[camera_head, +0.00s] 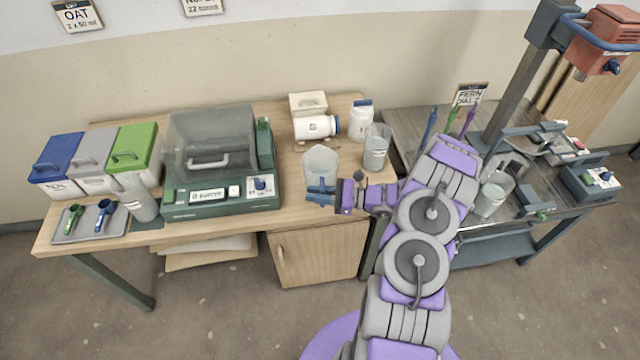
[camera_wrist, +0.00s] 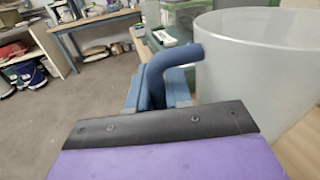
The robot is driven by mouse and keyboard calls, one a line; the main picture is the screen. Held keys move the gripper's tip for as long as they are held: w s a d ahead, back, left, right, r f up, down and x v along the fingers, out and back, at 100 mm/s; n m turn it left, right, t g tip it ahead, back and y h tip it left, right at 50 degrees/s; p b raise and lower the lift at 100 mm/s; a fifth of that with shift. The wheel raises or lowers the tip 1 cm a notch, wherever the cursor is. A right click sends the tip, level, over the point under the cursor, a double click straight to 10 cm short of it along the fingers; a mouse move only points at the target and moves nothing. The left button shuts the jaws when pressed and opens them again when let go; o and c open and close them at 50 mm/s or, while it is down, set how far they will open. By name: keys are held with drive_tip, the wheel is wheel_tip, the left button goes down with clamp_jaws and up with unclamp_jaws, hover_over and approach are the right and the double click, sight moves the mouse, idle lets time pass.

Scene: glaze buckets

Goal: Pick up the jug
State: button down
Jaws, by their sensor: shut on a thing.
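The jug (camera_head: 320,163) is a pale translucent vessel near the front edge of the wooden table, right of the green machine. My gripper (camera_head: 321,190) is at its near side, with blue fingers shut on the jug's handle. In the wrist view the jug (camera_wrist: 250,75) looks upright and fills the right side. Its curved blue handle (camera_wrist: 168,66) runs down between the fingers of my gripper (camera_wrist: 155,95). The fingers hide the lower handle. I cannot tell whether the jug's base touches the table.
A second clear vessel (camera_head: 376,150) stands close to the right. A white bottle (camera_head: 316,126) lies behind, and a white jar (camera_head: 360,122) stands behind. The green machine (camera_head: 212,165) is left. A darker bench (camera_head: 408,118) with equipment is right of the wooden table (camera_head: 88,232).

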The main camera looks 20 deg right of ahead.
drive_tip(key=s+a+r+p, duration=0.1)
drive_tip(key=s+a, duration=0.5)
drive_tip(key=shift+s, duration=0.4)
idle(0.9)
drive_tip(key=shift+w, duration=0.1)
idle(0.7)
